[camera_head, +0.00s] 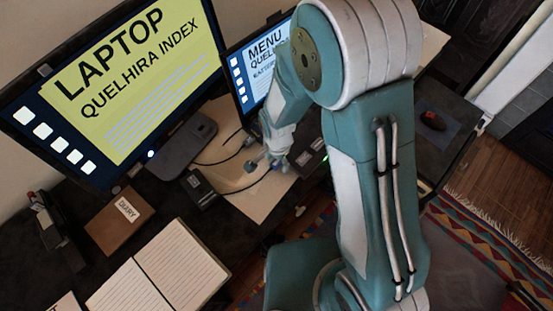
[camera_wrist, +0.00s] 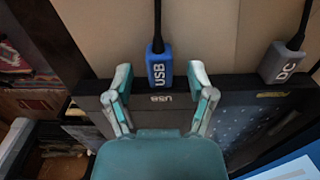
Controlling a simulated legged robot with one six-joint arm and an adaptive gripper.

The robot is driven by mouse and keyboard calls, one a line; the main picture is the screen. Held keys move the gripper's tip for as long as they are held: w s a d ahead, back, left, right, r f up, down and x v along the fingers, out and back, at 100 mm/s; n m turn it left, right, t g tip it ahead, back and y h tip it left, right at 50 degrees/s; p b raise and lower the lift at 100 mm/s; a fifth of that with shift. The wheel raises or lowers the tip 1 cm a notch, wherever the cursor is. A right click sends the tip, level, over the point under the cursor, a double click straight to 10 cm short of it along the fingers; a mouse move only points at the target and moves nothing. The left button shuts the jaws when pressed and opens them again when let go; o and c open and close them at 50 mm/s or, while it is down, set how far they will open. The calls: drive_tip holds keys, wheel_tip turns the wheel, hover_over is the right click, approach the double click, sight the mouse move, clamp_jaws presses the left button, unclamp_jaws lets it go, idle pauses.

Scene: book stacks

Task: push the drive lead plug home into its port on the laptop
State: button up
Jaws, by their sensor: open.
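The blue plug marked USB (camera_wrist: 158,68), on a black lead, is in the wrist view. It points at the dark edge of the laptop base (camera_wrist: 232,100), in line with a printed USB label. Its front end meets or nearly meets that edge; I cannot tell how deep it sits. My gripper (camera_wrist: 160,74) is open, one finger on each side of the plug, with a gap at both sides. In the head view my gripper (camera_head: 278,157) is small beside the laptop, whose screen (camera_head: 262,68) is partly hidden by my arm.
A grey plug marked DC (camera_wrist: 283,62) is to the right at the same edge. It may be the grey plug (camera_head: 250,166) on the desk. A black box (camera_head: 199,188), large monitor (camera_head: 120,85), diary (camera_head: 120,220) and open notebook (camera_head: 160,272) are left. Leads cross the pale mat (camera_head: 262,200).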

drive_tip(key=shift+r, duration=0.1)
wheel_tip(320, 180, up, 12)
idle(0.5)
idle(0.4)
drive_tip(key=s+d+r+n+t, duration=0.2)
drive_tip(key=d+r+n+t, duration=0.15)
drive_tip(key=d+r, duration=0.75)
drive_tip(key=s+d+r+n+t, duration=0.2)
drive_tip(key=s+d+r+n, duration=0.2)
drive_tip(key=s+d+r, duration=0.3)
drive_tip(key=shift+s+r, duration=0.8)
drive_tip(key=shift+s, duration=0.15)
